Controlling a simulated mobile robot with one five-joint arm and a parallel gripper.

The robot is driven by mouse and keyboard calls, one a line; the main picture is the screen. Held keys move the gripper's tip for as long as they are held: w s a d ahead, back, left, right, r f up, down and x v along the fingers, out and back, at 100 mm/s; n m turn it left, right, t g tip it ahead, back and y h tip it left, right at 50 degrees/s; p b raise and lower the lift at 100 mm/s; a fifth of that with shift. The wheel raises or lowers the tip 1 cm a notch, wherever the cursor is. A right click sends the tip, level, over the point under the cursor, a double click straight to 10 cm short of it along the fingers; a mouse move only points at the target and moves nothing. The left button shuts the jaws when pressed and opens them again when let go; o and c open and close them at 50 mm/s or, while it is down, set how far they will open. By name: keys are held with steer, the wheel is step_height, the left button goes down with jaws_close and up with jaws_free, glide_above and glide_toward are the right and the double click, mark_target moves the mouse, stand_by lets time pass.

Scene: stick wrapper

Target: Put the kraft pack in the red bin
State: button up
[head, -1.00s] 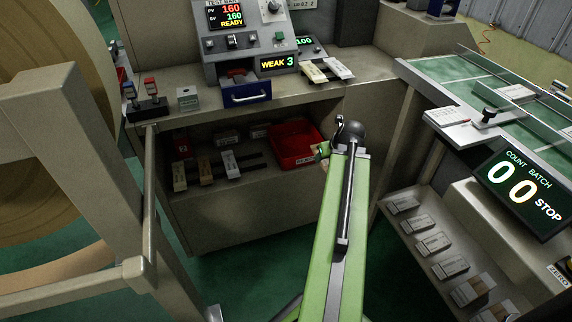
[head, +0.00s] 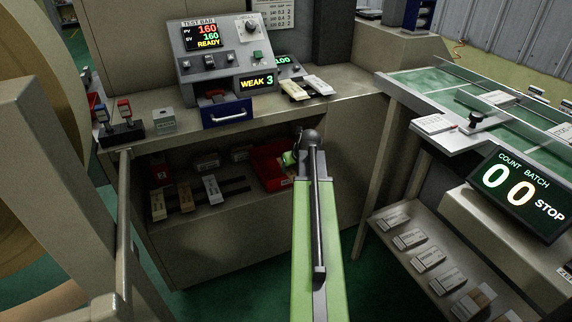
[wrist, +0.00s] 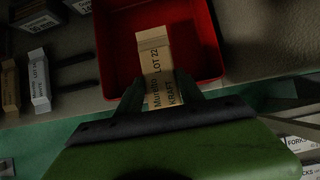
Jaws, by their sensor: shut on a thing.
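The red bin (head: 268,168) stands on the lower shelf under the test bench, partly hidden by my arm in the head view. In the wrist view the bin (wrist: 207,40) fills the top middle. My gripper (wrist: 160,90) is shut on the kraft pack (wrist: 156,58), a tan pack labelled "LOT 22" and "KRAFT". The pack points away from the fingers and overlaps the bin's floor in that view; its height over the floor is unclear. In the head view my gripper (head: 291,158) is at the bin's right side and the pack is hidden.
Left of the bin, several packs lie on the shelf, among them a tan one (head: 158,205) and a white one (head: 213,189). The bench top (head: 345,98) overhangs the shelf. A bench leg (head: 386,170) and a sloped rack (head: 428,258) stand to the right.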

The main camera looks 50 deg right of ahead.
steer(key=w, duration=0.2)
steer(key=w+d, duration=0.1)
steer(key=w, duration=0.1)
steer(key=w+d, duration=0.1)
steer(key=w, duration=0.1)
steer(key=shift+d, duration=0.2)
step_height(320, 180, down, 4)
steer(key=b, duration=0.3)
steer(key=shift+r, duration=0.2)
jaws_close()
steer(key=shift+s+b, duration=0.1)
steer(key=shift+b, duration=0.2)
steer(key=shift+f+b, duration=0.55)
steer(key=shift+f, duration=0.05)
steer(key=o, duration=1.4)
jaws_free()
steer(key=shift+o, duration=0.2)
